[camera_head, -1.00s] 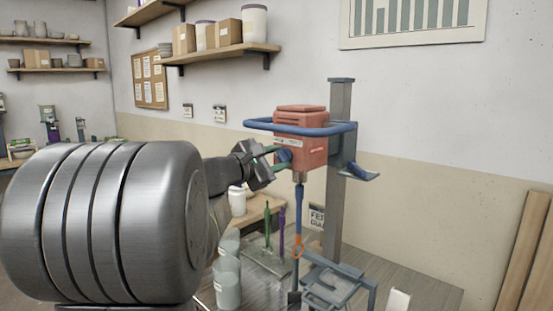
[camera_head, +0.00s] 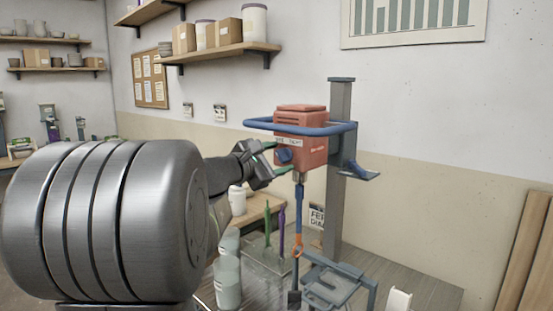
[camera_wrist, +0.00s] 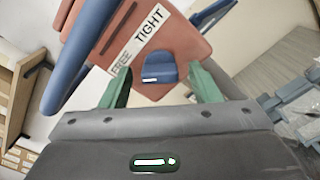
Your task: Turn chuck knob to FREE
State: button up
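The blue chuck knob (camera_wrist: 158,68) sits on the face of the red mixer head (camera_head: 302,125). In the wrist view a white label (camera_wrist: 140,48) above the knob reads FREE at left and TIGHT at right. The knob's pointer direction is hard to tell. My gripper (camera_wrist: 160,85) has green fingers, spread wide with the knob between them and a clear gap on each side. In the head view my gripper (camera_head: 272,160) is just left of the knob (camera_head: 284,156), open and not holding it.
A blue guard bar (camera_head: 258,124) loops around the mixer head. A grey column (camera_head: 338,190) stands behind it. An orange and blue mixing shaft (camera_head: 299,210) hangs below. A jar (camera_head: 228,284), upright green and purple paddles (camera_head: 282,228) and a bucket cradle (camera_head: 335,284) stand lower down.

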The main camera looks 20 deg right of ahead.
jog(key=shift+a, duration=0.1)
jog(key=b+v, duration=0.1)
jog(key=v, duration=1.2)
jog(key=shift+a, duration=0.3)
jog(key=shift+s+d, duration=0.1)
jog(key=p+x, duration=0.1)
jog(key=x, duration=1.2)
jog(key=shift+d, duration=0.35)
jog(key=shift+a, duration=0.15)
